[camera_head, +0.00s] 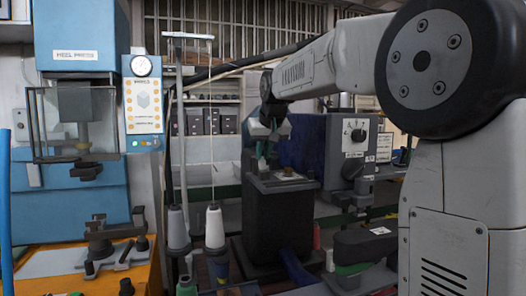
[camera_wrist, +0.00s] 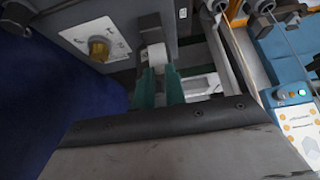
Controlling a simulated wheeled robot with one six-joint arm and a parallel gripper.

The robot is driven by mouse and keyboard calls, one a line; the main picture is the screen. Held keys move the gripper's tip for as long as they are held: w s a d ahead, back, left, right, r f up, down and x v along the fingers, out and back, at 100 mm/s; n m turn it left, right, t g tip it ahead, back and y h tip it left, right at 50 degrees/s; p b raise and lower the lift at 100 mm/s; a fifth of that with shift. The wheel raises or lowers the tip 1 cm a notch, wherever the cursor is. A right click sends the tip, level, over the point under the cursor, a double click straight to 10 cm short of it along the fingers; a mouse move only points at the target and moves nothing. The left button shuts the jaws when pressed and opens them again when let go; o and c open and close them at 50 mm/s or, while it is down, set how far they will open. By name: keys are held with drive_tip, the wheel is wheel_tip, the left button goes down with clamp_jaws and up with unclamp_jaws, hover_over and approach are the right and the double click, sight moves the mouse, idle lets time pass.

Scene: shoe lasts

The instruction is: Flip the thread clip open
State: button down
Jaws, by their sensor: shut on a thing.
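My gripper (camera_wrist: 159,72) shows in the wrist view as two teal fingers close together. A small pale block (camera_wrist: 154,54), which looks like the thread clip, sits at the fingertips, and the fingers are shut on it. A dark bracket (camera_wrist: 150,24) is just beyond it. The fingers hide part of the pale block, so I cannot tell how far it is turned. In the head view, my gripper (camera_head: 264,151) points down above the top of a dark machine housing (camera_head: 272,218). The clip is too small to make out there.
A plate with a brass knob (camera_wrist: 99,49) is left of the fingers in the wrist view. Blue cloth (camera_head: 303,160) hangs behind the housing. Thread cones (camera_head: 215,228) stand to its left. A blue heel press (camera_head: 70,195) stands at far left, and a grey control box (camera_head: 354,145) at right.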

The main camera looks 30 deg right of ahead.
drive_tip(key=shift+s+a+t, duration=0.1)
drive_tip(key=shift+s+t, duration=0.2)
drive_tip(key=shift+t, duration=0.3)
drive_tip(key=c, duration=1.4)
unclamp_jaws()
drive_tip(key=shift+c, duration=0.2)
drive_tip(key=d+v, duration=0.1)
drive_tip(key=v, duration=0.6)
drive_tip(key=shift+s+a+r, duration=0.2)
drive_tip(key=shift+s+a, duration=0.1)
drive_tip(key=shift+a, duration=0.25)
